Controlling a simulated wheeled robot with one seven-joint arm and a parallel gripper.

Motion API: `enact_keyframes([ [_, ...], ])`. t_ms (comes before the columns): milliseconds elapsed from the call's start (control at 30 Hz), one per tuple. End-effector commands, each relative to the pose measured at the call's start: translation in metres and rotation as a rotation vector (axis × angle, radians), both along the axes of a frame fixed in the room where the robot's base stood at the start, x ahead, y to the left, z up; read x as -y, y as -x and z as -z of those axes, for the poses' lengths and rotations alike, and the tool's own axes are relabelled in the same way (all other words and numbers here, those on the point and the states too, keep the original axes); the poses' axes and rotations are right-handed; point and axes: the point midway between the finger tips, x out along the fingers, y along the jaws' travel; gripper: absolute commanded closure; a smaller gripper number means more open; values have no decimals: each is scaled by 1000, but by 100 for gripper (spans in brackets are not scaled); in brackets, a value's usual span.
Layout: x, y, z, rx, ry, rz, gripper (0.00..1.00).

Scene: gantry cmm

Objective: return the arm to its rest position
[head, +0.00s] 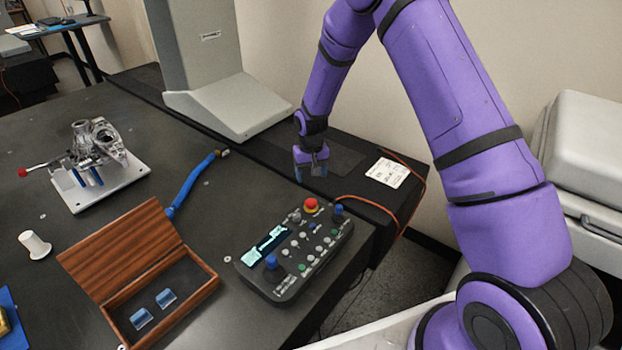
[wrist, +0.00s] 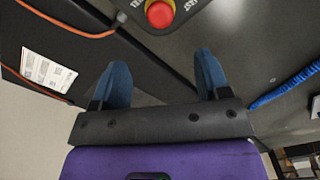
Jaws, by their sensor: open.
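My gripper (head: 311,168) hangs at the end of my purple arm in the head view, near the back right edge of the dark table, behind the control box. In the wrist view my gripper (wrist: 164,78) shows two blue fingers standing apart with nothing between them. The arm is extended out from my body and bent downward at the wrist. Whether the fingertips touch any surface is hard to tell, but they appear clear of objects.
A control box (head: 290,262) with a red button (head: 311,205) is near the gripper. An orange cable (head: 397,228) and white label (head: 387,172) lie right of it. An open wooden box (head: 197,288), a blue hose (head: 192,182) and a fixture plate (head: 118,185) are on the table's left.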

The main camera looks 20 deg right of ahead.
Motion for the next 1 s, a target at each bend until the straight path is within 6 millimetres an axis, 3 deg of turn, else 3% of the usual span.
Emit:
enact_keyframes([
  [400, 0, 0, -1, 1, 0, 0, 31],
  [533, 2, 1, -19, 13, 1, 0, 31],
  [767, 12, 16, -102, 68, 3, 0, 31],
  [1000, 25, 49, -190, 128, 6, 0, 31],
])
